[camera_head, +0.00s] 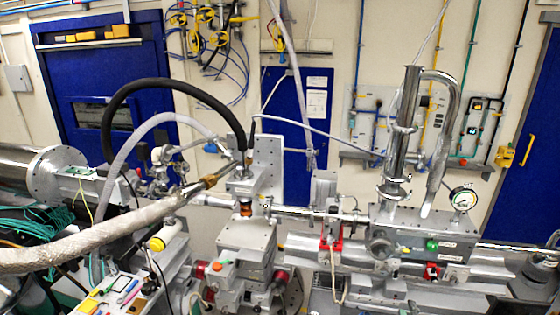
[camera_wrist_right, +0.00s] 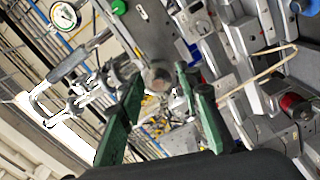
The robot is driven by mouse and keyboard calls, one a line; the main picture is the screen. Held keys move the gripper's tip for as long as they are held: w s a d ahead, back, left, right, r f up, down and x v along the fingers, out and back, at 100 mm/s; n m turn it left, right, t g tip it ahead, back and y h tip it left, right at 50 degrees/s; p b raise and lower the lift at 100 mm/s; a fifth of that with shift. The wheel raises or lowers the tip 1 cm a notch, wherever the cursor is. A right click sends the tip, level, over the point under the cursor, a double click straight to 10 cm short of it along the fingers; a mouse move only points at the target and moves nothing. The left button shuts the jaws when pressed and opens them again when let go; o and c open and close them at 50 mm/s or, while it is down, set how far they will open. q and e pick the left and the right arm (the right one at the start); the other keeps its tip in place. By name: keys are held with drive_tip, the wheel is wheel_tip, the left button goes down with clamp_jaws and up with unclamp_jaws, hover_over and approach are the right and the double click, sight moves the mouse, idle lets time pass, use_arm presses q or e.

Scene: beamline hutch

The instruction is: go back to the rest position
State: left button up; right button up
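The task names no object apart from my own arms. In the right wrist view my right gripper (camera_wrist_right: 160,82) shows two green fingers standing well apart, with a dark body below them. It is open and nothing is held between the fingers. A grey round fitting and machine parts appear beyond the fingertips, and I cannot tell how far away they are. I cannot make out either gripper in the head view. My left gripper is in neither view.
Beamline equipment fills the front: a vertical metal tube (camera_head: 403,125), a pressure gauge (camera_head: 464,199), a black hose (camera_head: 180,85) and a pale braided hose (camera_head: 95,238). A small tool panel (camera_head: 118,291) sits at lower left. Blue doors (camera_head: 522,165) stand behind.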

drive_tip(key=s+d+f+m+g+h, duration=0.1)
drive_tip(key=s+d+f+m+g, duration=0.3)
drive_tip(key=s+f+m+g, duration=0.7)
drive_tip(key=s+a+f+g+y, duration=0.1)
drive_tip(key=s+a+f+y, duration=0.2)
drive_tip(key=s, duration=0.5)
drive_tip(key=s+a+f+g, duration=0.1)
drive_tip(key=s+a+f, duration=0.2)
drive_tip(key=s+f, duration=0.35)
drive_tip(key=s+a+f+g+y, duration=0.1)
drive_tip(key=s+a+f+y, duration=0.15)
drive_tip(key=s, duration=0.75)
wheel_tip(320, 180, down, 34)
drive_tip(key=s+a+g+b, duration=0.1)
drive_tip(key=s+a+b, duration=0.1)
drive_tip(key=b, duration=0.3)
use_arm(q)
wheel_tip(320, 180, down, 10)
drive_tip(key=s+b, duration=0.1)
drive_tip(key=b, duration=0.4)
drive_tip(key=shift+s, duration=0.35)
use_arm(e)
drive_tip(key=s+f+g, duration=0.1)
drive_tip(key=s+f, duration=1.8)
drive_tip(key=f, duration=0.4)
drive_tip(key=shift+s+n+g, duration=0.2)
drive_tip(key=shift+n+g, duration=0.1)
